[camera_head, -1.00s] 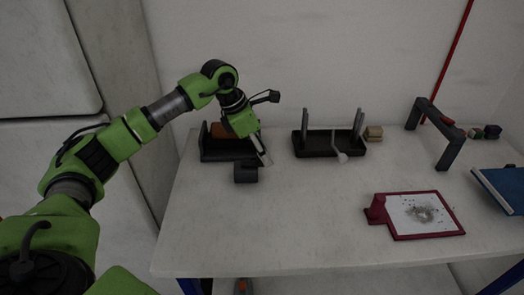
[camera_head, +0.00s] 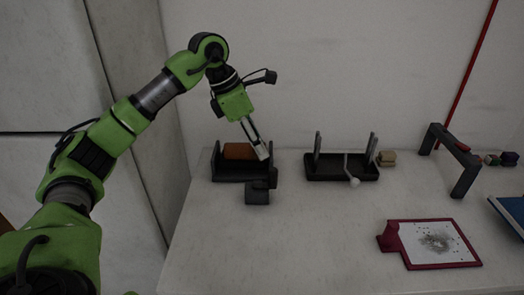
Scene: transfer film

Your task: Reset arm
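My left arm comes in from the left, and its gripper (camera_head: 263,153) points down at the right end of a black holder (camera_head: 228,171) on the table. The holder carries an orange-brown roll or block (camera_head: 239,151). The gripper's fingers look close together, but I cannot tell whether they are open or shut. I see nothing clearly held. A small dark block-shaped part (camera_head: 257,195) stands in front of the holder, below the fingertips. My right gripper is not in view.
A second black holder (camera_head: 340,172) with two uprights and a white-knobbed lever stands to the right. Farther right are a small tan block (camera_head: 387,158), a dark arch (camera_head: 457,160), a red-framed board (camera_head: 408,258) and a blue item (camera_head: 511,216). The white table's front middle (camera_head: 310,245) is clear.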

